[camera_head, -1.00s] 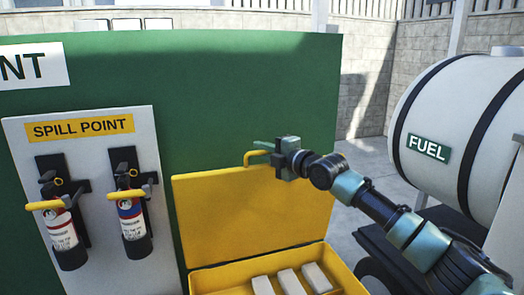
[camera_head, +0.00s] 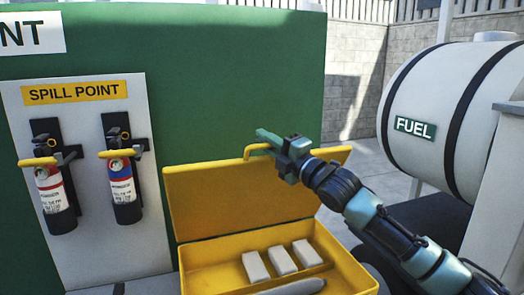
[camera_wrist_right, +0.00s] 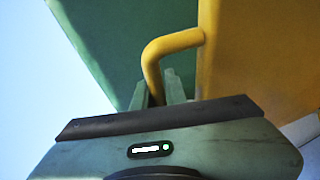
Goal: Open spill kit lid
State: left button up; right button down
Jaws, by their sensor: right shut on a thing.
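The yellow spill kit lid (camera_head: 225,204) stands raised, close to upright, at the back of the yellow spill kit box (camera_head: 205,275). Its yellow handle (camera_head: 253,150) sticks out at the lid's top edge; it also shows in the right wrist view (camera_wrist_right: 172,46). My right gripper (camera_head: 268,143) is shut on the handle, with its fingers around the bar. The fingertips (camera_wrist_right: 160,90) are partly hidden behind the gripper body in the right wrist view. My left gripper is not in view.
White blocks (camera_head: 282,260) and a grey-white roll (camera_head: 292,287) lie in the box. The green container wall (camera_head: 220,90) stands behind the lid. Two fire extinguishers (camera_head: 122,188) hang at left. A white fuel tank (camera_head: 450,110) stands at right.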

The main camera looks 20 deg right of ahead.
aim_at(271, 158)
jog(key=shift+n+t+y, duration=0.4)
jog(key=shift+t+y, duration=0.1)
jog(key=shift+t, duration=0.1)
jog(key=s+f+b, duration=0.2)
jog(key=s+b, duration=0.1)
jog(key=s+f+b, duration=0.1)
jog(key=b, duration=0.1)
jog(key=shift+s, duration=0.3)
jog(key=shift+s+r+b, duration=0.1)
jog(key=shift+s+b, duration=0.2)
jog(key=shift+s, duration=0.1)
jog(key=c, duration=1.9)
grip_release()
jog(key=shift+o, duration=0.8)
